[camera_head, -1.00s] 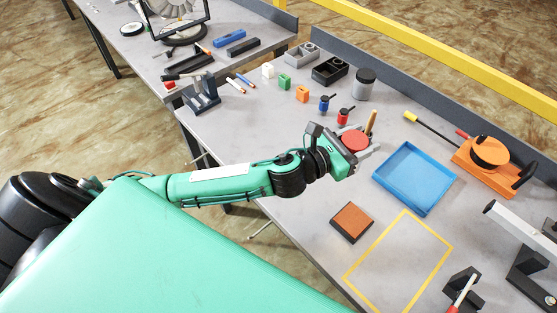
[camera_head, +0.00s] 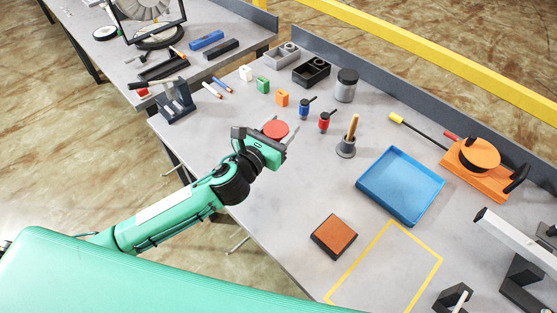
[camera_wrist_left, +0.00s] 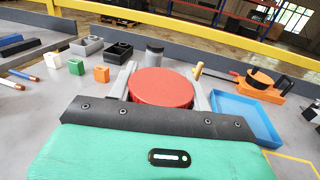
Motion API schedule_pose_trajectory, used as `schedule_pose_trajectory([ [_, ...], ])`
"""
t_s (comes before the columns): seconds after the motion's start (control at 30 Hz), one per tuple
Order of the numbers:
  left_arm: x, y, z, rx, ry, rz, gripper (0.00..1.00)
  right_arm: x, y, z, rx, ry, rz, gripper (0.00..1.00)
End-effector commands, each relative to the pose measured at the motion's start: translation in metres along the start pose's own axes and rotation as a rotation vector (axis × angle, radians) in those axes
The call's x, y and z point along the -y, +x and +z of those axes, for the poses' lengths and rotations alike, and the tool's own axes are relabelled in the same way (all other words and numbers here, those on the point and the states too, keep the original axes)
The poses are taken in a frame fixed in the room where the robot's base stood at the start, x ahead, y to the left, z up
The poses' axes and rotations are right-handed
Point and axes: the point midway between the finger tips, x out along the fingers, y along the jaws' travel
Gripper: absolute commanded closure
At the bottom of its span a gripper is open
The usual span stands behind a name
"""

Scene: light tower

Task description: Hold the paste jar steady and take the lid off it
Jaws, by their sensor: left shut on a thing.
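A round red lid (camera_head: 276,129), apparently the paste jar's, sits between the fingers of my left gripper (camera_head: 279,133). In the left wrist view the red lid (camera_wrist_left: 162,87) shows its flat top and thick rim, with a grey finger on each side. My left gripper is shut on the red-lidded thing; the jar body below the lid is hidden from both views. It is near the table's near-left edge; its height over the table is unclear. My right gripper is not in view.
A brush stands in a grey pot (camera_head: 346,148) to the right, beside a blue tray (camera_head: 401,187). Red (camera_head: 324,122) and blue (camera_head: 305,108) small tools stand behind. A grey jar with a dark lid (camera_head: 346,86) is farther back. A yellow-outlined area (camera_head: 436,270) is bare.

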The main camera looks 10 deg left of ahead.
Motion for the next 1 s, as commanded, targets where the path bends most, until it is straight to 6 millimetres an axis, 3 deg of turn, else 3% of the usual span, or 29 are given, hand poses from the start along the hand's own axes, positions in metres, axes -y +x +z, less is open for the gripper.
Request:
schedule_pose_trajectory([
  [0.1, 0.001, -0.001, -0.034, -0.003, -0.004, 0.001, 1.00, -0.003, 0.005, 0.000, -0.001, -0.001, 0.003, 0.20],
  [0.3, 0.001, -0.001, -0.070, -0.002, -0.002, 0.000, 1.00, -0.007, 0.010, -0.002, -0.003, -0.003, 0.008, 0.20],
  [0.47, 0.000, 0.000, -0.081, 0.001, -0.001, -0.001, 1.00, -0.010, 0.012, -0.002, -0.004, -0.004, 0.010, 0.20],
  [0.77, 0.001, 0.000, -0.119, 0.001, -0.002, 0.000, 1.00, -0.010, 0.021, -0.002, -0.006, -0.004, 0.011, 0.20],
  [1.0, 0.000, 0.000, -0.122, 0.002, 0.001, -0.001, 1.00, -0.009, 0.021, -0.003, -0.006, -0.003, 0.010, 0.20],
])
